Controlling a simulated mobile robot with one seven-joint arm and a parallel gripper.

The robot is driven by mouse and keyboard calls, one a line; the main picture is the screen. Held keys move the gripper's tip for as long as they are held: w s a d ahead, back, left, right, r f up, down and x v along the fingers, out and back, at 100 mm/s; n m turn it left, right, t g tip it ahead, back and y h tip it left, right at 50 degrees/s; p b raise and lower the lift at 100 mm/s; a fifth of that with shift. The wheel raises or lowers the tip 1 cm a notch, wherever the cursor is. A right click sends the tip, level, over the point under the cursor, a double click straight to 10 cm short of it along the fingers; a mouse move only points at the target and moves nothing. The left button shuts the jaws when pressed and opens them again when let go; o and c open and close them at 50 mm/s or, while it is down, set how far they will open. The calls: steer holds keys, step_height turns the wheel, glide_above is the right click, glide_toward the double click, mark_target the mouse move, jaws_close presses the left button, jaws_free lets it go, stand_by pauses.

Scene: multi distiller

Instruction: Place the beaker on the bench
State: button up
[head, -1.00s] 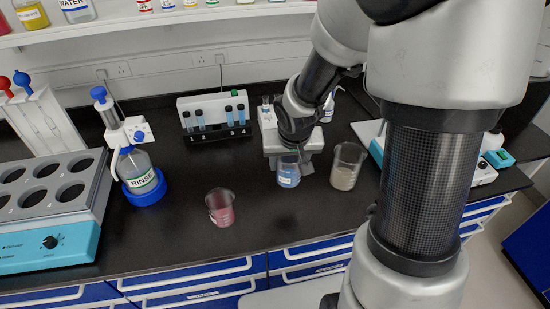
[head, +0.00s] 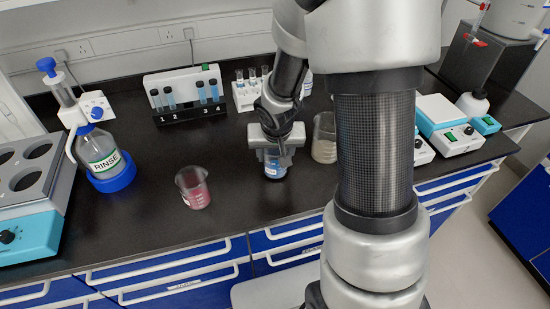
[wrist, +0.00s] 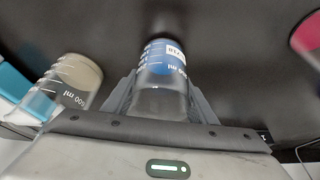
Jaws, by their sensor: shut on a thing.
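My gripper (head: 277,157) is shut on a clear beaker of blue liquid (head: 275,170), near the front middle of the black bench (head: 235,220). In the wrist view the beaker (wrist: 163,75) sits between the two fingers, with its label and graduations showing. It looks upright at or just above the bench top; I cannot tell whether its base touches. The gripper hides its upper part in the head view.
A beaker of pink liquid (head: 193,188) stands to the left, and a beaker of cloudy beige liquid (head: 324,140) close on the right. Behind are a numbered tube holder (head: 187,100) and a white tube rack (head: 245,92). The rinse bottle (head: 103,155) is at left. Bench between the pink and blue beakers is clear.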

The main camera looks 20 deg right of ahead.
steer(key=shift+f, duration=0.3)
steer(key=shift+f, duration=0.1)
steer(key=shift+f, duration=0.15)
steer(key=o, duration=1.1)
